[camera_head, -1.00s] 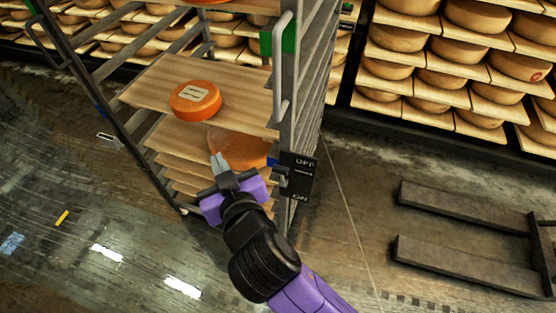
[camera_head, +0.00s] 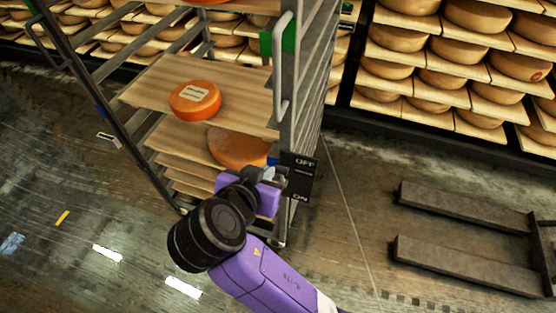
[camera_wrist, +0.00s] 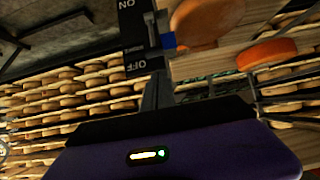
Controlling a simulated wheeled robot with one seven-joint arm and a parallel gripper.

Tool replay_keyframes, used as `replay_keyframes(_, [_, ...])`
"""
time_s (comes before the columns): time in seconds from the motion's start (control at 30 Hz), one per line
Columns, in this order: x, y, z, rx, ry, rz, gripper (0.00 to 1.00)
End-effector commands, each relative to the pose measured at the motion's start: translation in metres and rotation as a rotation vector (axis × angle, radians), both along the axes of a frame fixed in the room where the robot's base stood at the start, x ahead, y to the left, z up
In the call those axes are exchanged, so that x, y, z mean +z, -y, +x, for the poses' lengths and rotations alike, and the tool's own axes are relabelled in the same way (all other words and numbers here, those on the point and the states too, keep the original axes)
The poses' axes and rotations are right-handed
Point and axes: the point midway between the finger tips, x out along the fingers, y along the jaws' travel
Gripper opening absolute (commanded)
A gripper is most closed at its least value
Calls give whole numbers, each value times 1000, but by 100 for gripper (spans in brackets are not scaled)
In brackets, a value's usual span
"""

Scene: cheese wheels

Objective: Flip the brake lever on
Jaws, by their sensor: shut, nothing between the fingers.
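The black brake panel (camera_head: 301,178), marked OFF at its top and ON at its bottom, is fixed to the front post of the cheese rack. It appears upside down in the wrist view (camera_wrist: 137,42). The lever's blue part (camera_wrist: 168,40) sticks out beside the panel between the two words; in the head view only a bit of blue (camera_head: 272,161) shows. My gripper (camera_head: 272,173) is shut and empty at the panel's left side. In the wrist view its fingers (camera_wrist: 157,88) point at the OFF end, close to the lever. I cannot tell whether they touch it.
The rack's wooden shelf (camera_head: 140,93) carries an orange cheese wheel (camera_head: 195,101); another wheel (camera_head: 238,148) lies on the shelf below, close to my gripper. A vertical handle (camera_head: 281,70) stands above the panel. A dark forked frame (camera_head: 465,208) lies on the floor at right.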

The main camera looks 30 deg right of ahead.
Motion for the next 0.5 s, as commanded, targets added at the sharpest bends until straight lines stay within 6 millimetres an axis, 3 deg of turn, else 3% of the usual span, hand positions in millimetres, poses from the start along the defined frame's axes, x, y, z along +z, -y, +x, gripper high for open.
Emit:
replay_keyframes(0.27, [-7, 8, 7, -1, -1, -2, 0])
replay_keyframes(0.5, [-32, 31, 29, -1, -3, -2, 0])
